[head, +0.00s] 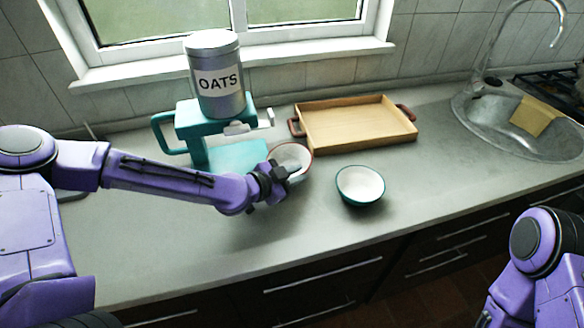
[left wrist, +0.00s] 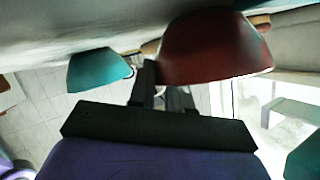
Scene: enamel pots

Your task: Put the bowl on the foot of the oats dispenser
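The oats dispenser has a grey OATS canister (head: 216,80) on a teal body (head: 190,122). Its flat teal foot (head: 236,157) lies on the counter and looks bare. A red bowl with a pale inside (head: 291,153) is just right of the foot; the left wrist view shows its outside (left wrist: 215,48). My left gripper (head: 287,172) is at the bowl's near rim, with a fingertip over the opening. Whether the fingers pinch the wall is unclear. A teal bowl (head: 360,185) stands farther right and also shows in the left wrist view (left wrist: 98,70). My right gripper is out of view.
A wooden tray (head: 355,122) with dark red handles lies behind the bowls. A sink (head: 520,130) with a yellow cloth (head: 534,115) is at the right. The window sill (head: 300,48) is behind the canister. The front counter (head: 200,245) is clear.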

